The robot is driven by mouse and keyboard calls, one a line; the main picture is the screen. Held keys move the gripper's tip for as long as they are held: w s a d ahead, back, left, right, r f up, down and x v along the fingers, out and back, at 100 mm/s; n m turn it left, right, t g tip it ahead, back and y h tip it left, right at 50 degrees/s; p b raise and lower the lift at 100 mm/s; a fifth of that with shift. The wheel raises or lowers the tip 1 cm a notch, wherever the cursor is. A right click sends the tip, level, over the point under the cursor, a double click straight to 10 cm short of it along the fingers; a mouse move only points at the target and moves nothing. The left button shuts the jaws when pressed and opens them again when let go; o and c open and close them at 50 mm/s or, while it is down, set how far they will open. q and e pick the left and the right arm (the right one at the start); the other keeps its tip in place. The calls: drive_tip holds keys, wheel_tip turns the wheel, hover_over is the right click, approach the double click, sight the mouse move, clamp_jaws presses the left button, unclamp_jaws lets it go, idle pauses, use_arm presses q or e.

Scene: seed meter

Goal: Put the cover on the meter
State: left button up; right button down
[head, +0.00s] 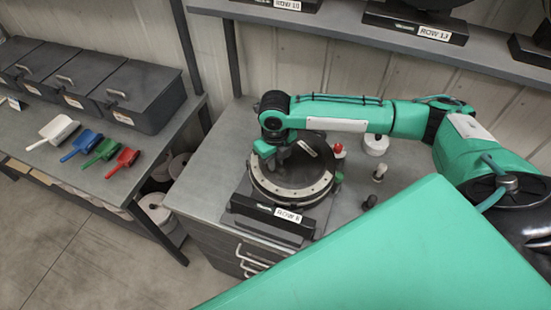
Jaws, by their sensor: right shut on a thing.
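The round meter (258,187) sits on a dark stand with a "ROW 8" label (289,215) on the grey workbench. It has a pale metal ring with small holes around a dark middle. My right gripper (280,162) points down over the left back part of the meter. It is shut on what seems to be the cover (289,176), a dark disc within the ring. The grip point is small and partly hidden by the wrist, and I cannot tell whether the cover is fully seated. My left gripper is not in view.
A red knob (339,150), a white round container (375,144) and small dark knobbed pieces (378,173) stand right of the meter. A shelf (330,22) with labelled stands runs behind. Colored scoops (103,152) and dark lidded bins (140,95) occupy the left bench.

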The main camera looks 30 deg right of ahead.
drive_tip(key=c, duration=1.3)
unclamp_jaws()
drive_tip(key=shift+c, duration=0.3)
wheel_tip(320, 180, up, 5)
drive_tip(key=p, duration=0.5)
drive_tip(key=shift+r, duration=0.1)
drive_tip(key=shift+r+p, duration=0.75)
drive_tip(key=shift+r, duration=1.4)
